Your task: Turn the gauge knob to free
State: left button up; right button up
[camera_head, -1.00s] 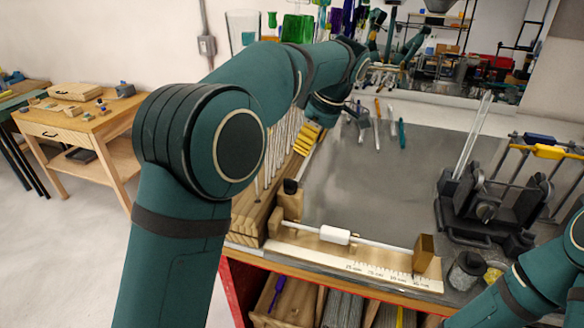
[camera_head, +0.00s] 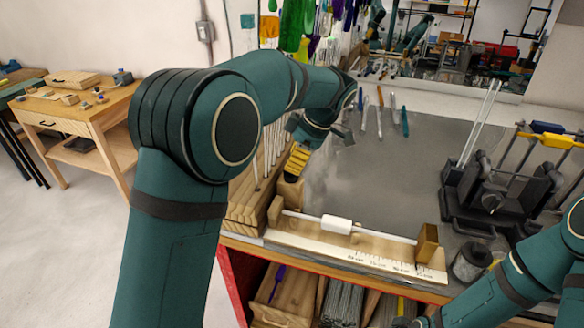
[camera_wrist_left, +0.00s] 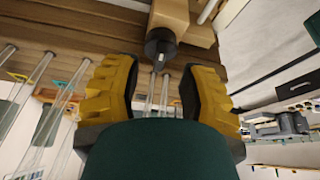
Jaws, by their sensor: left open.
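The length gauge is a wooden board (camera_head: 375,262) with a white scale, a white sleeve (camera_head: 336,224) on a thin rod and a wooden end block (camera_head: 427,243). Its black knob (camera_wrist_left: 160,42) is on a wooden block (camera_wrist_left: 178,16) in the left wrist view. In the head view that block (camera_head: 289,192) stands at the gauge's left end, and my gripper hides the knob. My left gripper (camera_head: 298,158) is open with yellow fingers. In the wrist view its fingertips (camera_wrist_left: 156,72) are either side of the line to the knob, just short of it.
A wooden rack of upright glass rods (camera_head: 247,205) stands close left of my left gripper. A black fixture with rods (camera_head: 495,200) is at the right. Tools (camera_head: 380,110) lie at the back. The grey tabletop (camera_head: 390,180) between is clear.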

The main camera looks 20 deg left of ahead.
pick_arm(q)
jog(key=shift+x, duration=1.3)
grip_shut()
